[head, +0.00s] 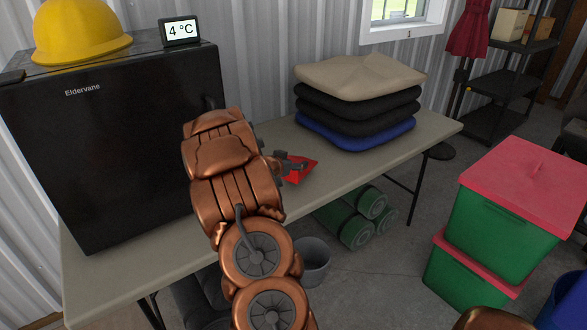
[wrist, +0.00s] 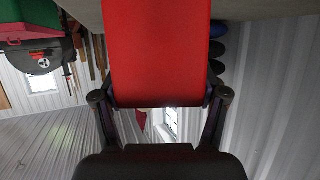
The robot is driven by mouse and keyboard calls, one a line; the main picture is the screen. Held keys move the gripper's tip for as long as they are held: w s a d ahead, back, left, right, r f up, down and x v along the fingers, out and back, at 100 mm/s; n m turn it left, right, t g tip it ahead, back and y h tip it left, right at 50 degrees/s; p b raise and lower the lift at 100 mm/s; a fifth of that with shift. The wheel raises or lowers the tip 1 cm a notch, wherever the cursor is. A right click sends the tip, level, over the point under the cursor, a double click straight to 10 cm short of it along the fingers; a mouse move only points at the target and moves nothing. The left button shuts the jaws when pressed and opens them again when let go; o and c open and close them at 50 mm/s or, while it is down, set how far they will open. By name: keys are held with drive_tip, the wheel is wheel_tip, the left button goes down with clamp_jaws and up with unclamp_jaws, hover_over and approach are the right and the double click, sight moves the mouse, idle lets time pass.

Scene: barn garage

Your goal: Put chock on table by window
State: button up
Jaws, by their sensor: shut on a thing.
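The red chock (head: 304,169) is over the middle of the long table (head: 350,178), left of the stacked cushions. I cannot tell whether it touches the tabletop. My gripper (head: 286,168) is shut on the chock, partly hidden behind my copper-coloured arm. In the wrist view the chock (wrist: 160,45) fills the top middle, between the two fingers of my gripper (wrist: 160,98). The window (head: 402,12) is in the wall behind the table's right part.
A black fridge (head: 110,150) stands on the table's left, with a yellow hard hat (head: 78,32) on top. Folded cushions (head: 357,100) are stacked at the back right. Green rolls (head: 358,217) and a grey bucket (head: 313,262) lie below. Red-lidded green bins (head: 505,222) stand right. The table's front right is bare.

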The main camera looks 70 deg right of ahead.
drive_tip(key=shift+w+d, duration=0.1)
drive_tip(key=shift+d, duration=0.2)
drive_tip(key=shift+d+f, duration=0.15)
drive_tip(key=shift+f, duration=0.1)
drive_tip(key=shift+w+f, duration=0.1)
drive_tip(key=shift+f, duration=1.4)
drive_tip(key=shift+f, duration=0.1)
drive_tip(key=o, duration=1.7)
drive_tip(key=shift+f, duration=0.1)
